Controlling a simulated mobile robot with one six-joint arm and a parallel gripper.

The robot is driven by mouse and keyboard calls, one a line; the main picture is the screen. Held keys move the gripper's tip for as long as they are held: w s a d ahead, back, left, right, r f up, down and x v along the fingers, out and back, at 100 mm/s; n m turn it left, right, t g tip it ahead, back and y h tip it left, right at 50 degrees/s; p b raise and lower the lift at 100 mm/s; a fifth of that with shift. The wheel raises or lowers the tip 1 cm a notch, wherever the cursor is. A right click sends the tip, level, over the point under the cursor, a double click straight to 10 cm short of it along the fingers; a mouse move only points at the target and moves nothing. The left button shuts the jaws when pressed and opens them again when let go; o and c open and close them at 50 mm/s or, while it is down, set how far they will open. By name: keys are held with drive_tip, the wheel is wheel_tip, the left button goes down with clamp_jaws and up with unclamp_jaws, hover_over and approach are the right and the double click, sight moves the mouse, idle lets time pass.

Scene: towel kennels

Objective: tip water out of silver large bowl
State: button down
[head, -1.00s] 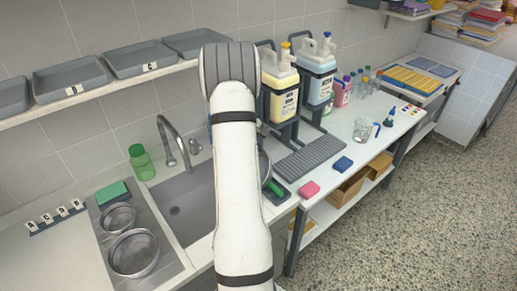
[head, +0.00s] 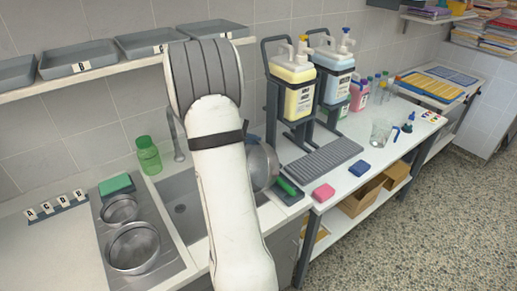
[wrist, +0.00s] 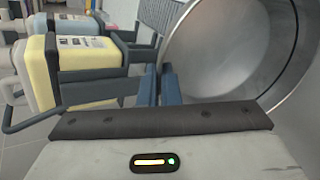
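A large silver bowl (head: 262,168) shows past the right side of my arm, over the right end of the sink (head: 182,208). It is tipped on its side. In the wrist view the same bowl (wrist: 225,55) fills the right side, with its smooth inside facing the camera. My gripper (wrist: 164,84) has its two blue fingers close together at the bowl's near rim and appears shut on it. In the head view my arm hides most of the gripper. I cannot make out water in the bowl.
Two other metal bowls, a small one (head: 119,209) and a larger one (head: 133,248), stand on the left drainer. A green bottle (head: 148,156) and the tap (head: 173,135) are behind the sink. Yellow (head: 293,80) and blue (head: 334,70) jugs stand to the right, behind a grey ribbed mat (head: 318,159).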

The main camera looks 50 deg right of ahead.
drive_tip(key=w+a+r+g+h+b, duration=0.1)
drive_tip(key=w+a+r+h+b, duration=0.1)
drive_tip(key=a+h+b, duration=0.3)
drive_tip(key=a+b, duration=0.3)
drive_tip(key=b, duration=0.2)
drive_tip(key=shift+a, duration=0.1)
idle(1.8)
